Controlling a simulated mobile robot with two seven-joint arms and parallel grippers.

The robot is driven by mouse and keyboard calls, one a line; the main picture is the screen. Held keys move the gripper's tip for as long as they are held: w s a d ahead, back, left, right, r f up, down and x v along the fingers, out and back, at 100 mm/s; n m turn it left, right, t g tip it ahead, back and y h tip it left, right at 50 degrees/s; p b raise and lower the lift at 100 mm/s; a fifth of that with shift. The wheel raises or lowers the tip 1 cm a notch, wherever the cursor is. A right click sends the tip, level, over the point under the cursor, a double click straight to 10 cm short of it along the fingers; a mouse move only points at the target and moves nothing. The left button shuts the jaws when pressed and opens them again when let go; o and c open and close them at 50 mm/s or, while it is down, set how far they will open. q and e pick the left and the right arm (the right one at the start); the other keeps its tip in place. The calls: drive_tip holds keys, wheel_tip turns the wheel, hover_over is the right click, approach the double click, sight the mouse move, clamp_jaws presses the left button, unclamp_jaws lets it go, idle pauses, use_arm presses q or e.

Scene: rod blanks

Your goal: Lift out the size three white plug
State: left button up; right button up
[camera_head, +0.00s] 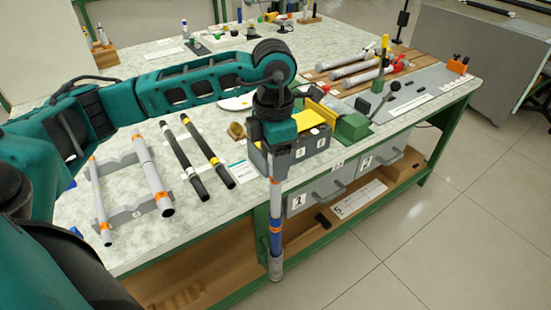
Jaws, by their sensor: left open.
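My left gripper (275,178) points down in front of a dark grey box at the table's front edge, and it is open. A grey rod (275,257) with orange and blue bands extends straight down below it, past the table edge. I cannot tell how the rod is supported. The dark grey box (310,158) has small white number labels on its front and a yellow piece on top. The gripper covers its left part. I cannot make out a white plug. My right gripper is not in view.
Two grey rods lie on a grey rack (127,212) at the left. Two black rods (207,152) lie beside it. A green block (351,128) stands right of the box. Grey drawers (318,190) are under the table top. The floor at the right is clear.

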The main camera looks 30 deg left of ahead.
use_arm(q)
drive_tip(key=shift+f, duration=0.1)
drive_tip(key=shift+c, duration=0.2)
drive_tip(key=c, duration=0.9)
drive_tip(key=shift+o, duration=0.2)
wheel_tip(320, 180, up, 11)
drive_tip(key=shift+f+p, duration=0.2)
drive_tip(key=shift+p, duration=0.1)
wheel_tip(320, 180, up, 10)
drive_tip(key=p, duration=0.2)
drive_tip(key=shift+f+p, duration=0.25)
drive_tip(key=shift+p, duration=0.1)
